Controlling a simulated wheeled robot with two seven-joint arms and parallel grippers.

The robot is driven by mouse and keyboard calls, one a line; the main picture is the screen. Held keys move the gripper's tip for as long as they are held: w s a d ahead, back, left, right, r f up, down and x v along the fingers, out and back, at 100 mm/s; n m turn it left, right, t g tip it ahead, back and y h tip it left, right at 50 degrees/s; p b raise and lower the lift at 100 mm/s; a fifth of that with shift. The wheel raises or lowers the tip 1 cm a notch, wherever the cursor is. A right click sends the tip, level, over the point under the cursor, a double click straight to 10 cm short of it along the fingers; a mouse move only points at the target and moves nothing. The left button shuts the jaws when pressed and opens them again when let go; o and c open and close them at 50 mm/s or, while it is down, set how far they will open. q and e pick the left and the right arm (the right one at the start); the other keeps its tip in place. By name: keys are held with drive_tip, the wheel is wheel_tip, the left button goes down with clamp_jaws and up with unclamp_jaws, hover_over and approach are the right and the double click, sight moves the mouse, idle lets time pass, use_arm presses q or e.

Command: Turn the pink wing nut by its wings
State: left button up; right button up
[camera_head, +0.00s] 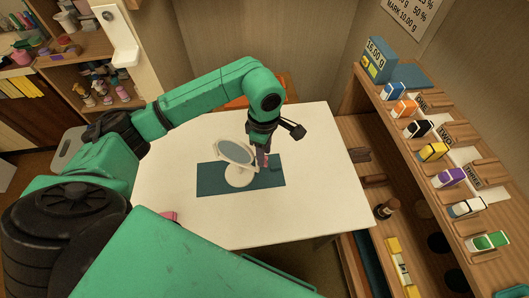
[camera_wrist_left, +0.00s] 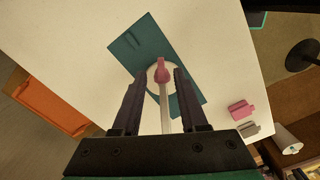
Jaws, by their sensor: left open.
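A round mirror (camera_head: 236,152) stands on a white round base (camera_head: 240,177) on a teal mat (camera_head: 210,182). The pink wing nut (camera_wrist_left: 160,70) is at the side of the mirror, and the mirror shows nearly edge-on in the left wrist view. In the head view only a little pink (camera_head: 267,160) shows by my fingertips. My left gripper (camera_head: 262,152) points down at the mirror's right side. In the left wrist view its fingers (camera_wrist_left: 158,76) are open, one on each side of the nut. I cannot tell whether they touch it. My right gripper is not in view.
The white table (camera_head: 320,150) is mostly clear around the mat. A pink piece (camera_wrist_left: 240,108) and a grey piece (camera_wrist_left: 250,129) lie near its edge. A wooden rack (camera_head: 400,150) with several coloured boxes stands at the right. Shelves (camera_head: 85,60) stand at the back left.

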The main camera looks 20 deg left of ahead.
use_arm(q)
drive_tip(key=shift+f, duration=0.7)
drive_tip(key=shift+s+f, duration=0.15)
drive_tip(key=shift+f, duration=0.25)
clamp_jaws()
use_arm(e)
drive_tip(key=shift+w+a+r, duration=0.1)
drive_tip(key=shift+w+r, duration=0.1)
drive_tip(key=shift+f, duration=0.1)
